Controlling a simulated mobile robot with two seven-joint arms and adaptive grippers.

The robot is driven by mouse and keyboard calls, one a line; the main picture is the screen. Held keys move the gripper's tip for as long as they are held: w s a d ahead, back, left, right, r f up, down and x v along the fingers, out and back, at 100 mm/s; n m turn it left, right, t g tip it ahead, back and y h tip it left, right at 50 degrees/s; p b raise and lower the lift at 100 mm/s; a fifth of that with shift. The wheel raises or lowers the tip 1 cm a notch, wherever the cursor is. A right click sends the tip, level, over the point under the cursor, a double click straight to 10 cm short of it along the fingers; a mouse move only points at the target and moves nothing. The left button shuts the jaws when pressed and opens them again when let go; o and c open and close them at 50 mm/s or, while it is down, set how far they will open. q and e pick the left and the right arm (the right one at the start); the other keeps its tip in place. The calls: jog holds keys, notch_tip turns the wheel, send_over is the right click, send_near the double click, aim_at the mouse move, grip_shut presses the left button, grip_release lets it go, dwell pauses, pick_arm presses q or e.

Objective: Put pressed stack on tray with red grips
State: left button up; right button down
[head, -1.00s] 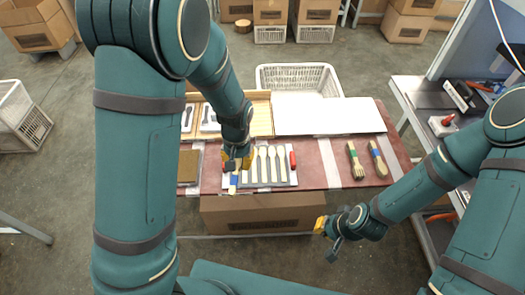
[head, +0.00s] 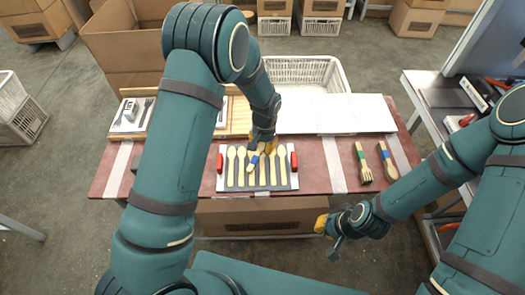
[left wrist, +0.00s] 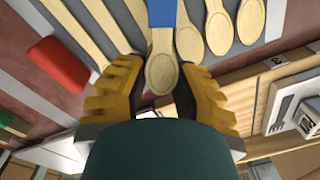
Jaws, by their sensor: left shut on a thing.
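The tray with red grips (head: 288,185) lies on the table, a dark slatted board with a red grip (head: 219,162) at the left end and another (head: 293,160) at the right. Several pale wooden spoons lie in it, bowls toward the back. My left gripper (head: 262,148) is over the middle of the tray, shut on a spoon stack with a blue band (head: 254,160). In the left wrist view the stack's bowl end (left wrist: 162,75) is between the yellow fingers; whether it touches the tray is unclear. My right gripper (head: 326,236) is empty with fingers apart, in front of the table.
A white board (head: 335,114) and a wooden box with pictured panels (head: 130,117) are at the back. A white crate (head: 300,72) stands behind the table.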

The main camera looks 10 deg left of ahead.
aim_at(263, 151)
pick_arm(q)
notch_tip(263, 151, down, 3)
jog(key=shift+f, duration=0.1)
jog(key=shift+b, duration=0.4)
jog(key=o, duration=0.9)
jog(key=shift+c, duration=0.2)
jog(key=shift+r, duration=0.3)
jog(key=r, duration=0.4)
jog(key=r+p, duration=0.1)
jog(key=r, duration=0.2)
jog(key=r+p, duration=0.1)
jog(key=r, duration=0.3)
jog(key=shift+s+d+r, duration=0.1)
jog(key=shift+d+r, duration=0.2)
jog(key=shift+r, duration=0.05)
